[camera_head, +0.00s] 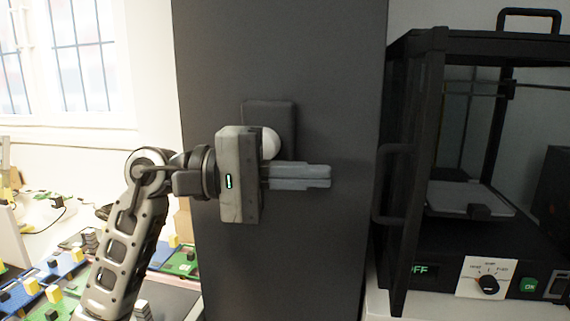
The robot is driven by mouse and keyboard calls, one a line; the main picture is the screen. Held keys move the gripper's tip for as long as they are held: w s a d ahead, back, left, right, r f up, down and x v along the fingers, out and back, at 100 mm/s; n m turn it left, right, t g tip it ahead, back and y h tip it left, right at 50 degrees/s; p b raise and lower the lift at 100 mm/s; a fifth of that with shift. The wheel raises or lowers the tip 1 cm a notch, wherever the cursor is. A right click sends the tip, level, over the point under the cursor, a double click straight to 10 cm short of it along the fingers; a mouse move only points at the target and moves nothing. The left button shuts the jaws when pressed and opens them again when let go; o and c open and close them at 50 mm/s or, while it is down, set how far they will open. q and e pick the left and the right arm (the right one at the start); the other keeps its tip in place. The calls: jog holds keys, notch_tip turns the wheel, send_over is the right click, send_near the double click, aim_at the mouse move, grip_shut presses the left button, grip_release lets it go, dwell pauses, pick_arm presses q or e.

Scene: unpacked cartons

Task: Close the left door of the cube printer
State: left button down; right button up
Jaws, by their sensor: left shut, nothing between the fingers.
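The cube printer (548,258) stands at the right, a black frame with a build plate inside and a control panel below. Its left door (400,255) stands open, swung out toward me and seen nearly edge-on as a narrow black-framed panel. A black bar handle (380,185) sticks out on the door's left side. My left gripper (328,176) is shut and empty, its fingers pointing right. In the picture its tips are a short way left of the handle, with a visible gap. My right gripper is not in view.
A tall dark panel (280,50) fills the middle behind my left gripper. A cluttered table with coloured boards (185,262) and small blocks lies at the lower left, below a window. The printer's panel carries a dial (487,285) and a green button (528,285).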

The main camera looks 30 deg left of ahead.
pick_arm(q)
jog(key=shift+p+x, duration=0.6)
jog(key=shift+x, duration=1.8)
